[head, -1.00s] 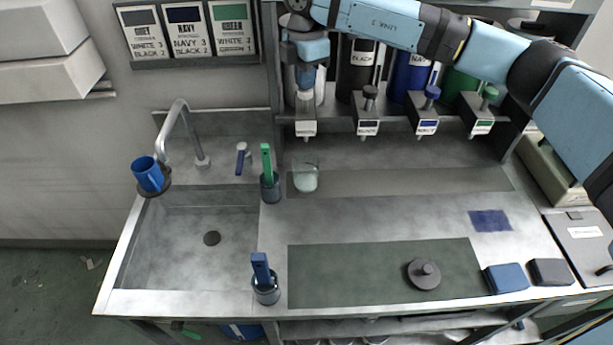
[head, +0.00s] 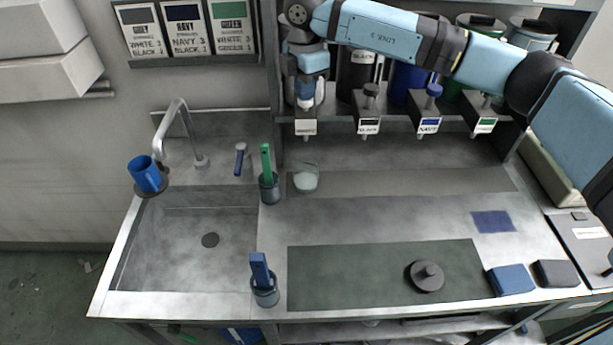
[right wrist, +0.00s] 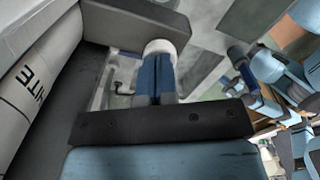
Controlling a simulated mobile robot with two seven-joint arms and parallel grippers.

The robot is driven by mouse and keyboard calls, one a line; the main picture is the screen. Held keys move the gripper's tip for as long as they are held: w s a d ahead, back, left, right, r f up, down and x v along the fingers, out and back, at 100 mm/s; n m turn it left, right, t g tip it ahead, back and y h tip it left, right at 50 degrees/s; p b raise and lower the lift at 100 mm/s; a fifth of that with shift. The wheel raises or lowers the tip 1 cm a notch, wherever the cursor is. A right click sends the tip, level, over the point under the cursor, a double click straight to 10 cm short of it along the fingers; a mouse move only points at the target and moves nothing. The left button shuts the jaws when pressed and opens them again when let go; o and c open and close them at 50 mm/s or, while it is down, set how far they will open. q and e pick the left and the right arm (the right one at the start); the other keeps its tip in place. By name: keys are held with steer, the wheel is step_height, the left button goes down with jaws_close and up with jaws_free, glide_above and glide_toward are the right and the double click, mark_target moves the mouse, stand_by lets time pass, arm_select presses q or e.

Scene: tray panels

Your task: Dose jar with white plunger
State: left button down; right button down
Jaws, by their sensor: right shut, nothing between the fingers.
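The glass jar (head: 306,180) stands upright on the grey strip under the white dispenser, with pale whitish-green contents low in it. The white dispenser (head: 305,127) is at the left end of the dispenser row. My right gripper (head: 306,95) is shut and empty, pointing down just over this dispenser. The white plunger (head: 305,103) is at its fingertips, mostly hidden from above. In the right wrist view the blue fingers (right wrist: 154,78) are together and a white knob (right wrist: 160,47) sits at their tips, seemingly touching. My left gripper is out of view.
Black (head: 369,122), navy (head: 428,122) and green (head: 484,122) dispensers stand to the right. A cup with a green-handled tool (head: 267,180) is close left of the jar. The sink (head: 185,250) is at left. The dark mat (head: 340,275) is mostly clear, holding a round lid (head: 427,277).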

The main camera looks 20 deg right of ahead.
steer(key=shift+f, duration=0.1)
steer(key=shift+r+p, duration=1.15)
steer(key=shift+r, duration=1.35)
steer(key=shift+f, duration=0.15)
steer(key=shift+f+b, duration=1.5)
steer(key=shift+f, duration=0.9)
steer(key=shift+r, duration=0.15)
steer(key=shift+r+p, duration=1.25)
steer(key=shift+r, duration=1.15)
steer(key=shift+r, duration=0.1)
